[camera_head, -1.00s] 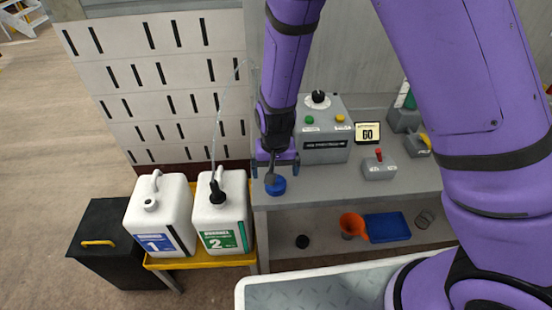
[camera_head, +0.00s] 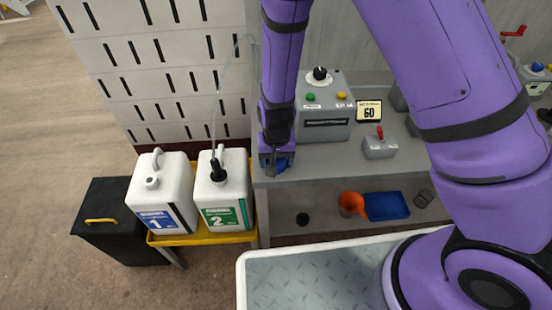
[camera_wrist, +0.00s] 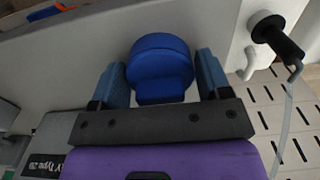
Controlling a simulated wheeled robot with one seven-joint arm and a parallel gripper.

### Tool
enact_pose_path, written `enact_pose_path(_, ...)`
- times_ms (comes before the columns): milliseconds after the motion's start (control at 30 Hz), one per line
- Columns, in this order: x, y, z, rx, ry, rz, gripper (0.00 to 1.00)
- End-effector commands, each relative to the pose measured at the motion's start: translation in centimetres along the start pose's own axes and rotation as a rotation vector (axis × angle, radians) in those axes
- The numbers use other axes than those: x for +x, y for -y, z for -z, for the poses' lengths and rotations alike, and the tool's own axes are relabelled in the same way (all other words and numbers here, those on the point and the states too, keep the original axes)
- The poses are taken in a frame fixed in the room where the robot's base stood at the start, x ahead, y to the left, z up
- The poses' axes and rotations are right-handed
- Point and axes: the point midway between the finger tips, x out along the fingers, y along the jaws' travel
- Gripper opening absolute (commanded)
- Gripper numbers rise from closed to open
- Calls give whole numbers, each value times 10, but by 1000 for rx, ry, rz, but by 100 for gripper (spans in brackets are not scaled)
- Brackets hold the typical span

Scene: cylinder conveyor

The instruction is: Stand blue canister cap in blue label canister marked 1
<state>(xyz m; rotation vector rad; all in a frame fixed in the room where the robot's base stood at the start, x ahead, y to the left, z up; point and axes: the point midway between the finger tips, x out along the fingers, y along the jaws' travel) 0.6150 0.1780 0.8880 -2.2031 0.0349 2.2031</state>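The blue canister cap (camera_head: 282,163) is at the near left corner of the grey workbench, between the fingers of my gripper (camera_head: 276,166).
The canister marked 2 (camera_head: 224,185), with a green label, black fitting and hose, stands between canister 1 and my gripper. Both are on a yellow stand (camera_head: 208,238). A black bin (camera_head: 97,210) is at left. A grey control box (camera_head: 325,105) is close right of my gripper.

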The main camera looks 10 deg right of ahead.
Motion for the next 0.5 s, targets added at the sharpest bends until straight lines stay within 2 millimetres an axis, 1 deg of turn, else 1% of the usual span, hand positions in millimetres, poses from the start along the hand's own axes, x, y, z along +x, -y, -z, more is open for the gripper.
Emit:
enact_pose_path(67, 0, 0, 0, 0, 0, 0, 48)
enact_pose_path(100, 0, 0, 0, 0, 0, 0, 61)
enact_pose_path(167, 0, 0, 0, 0, 0, 0, 47)
enact_pose_path(200, 0, 0, 0, 0, 0, 0, 44)
enact_pose_path(500, -6, 0, 0, -1, 0, 0, 44)
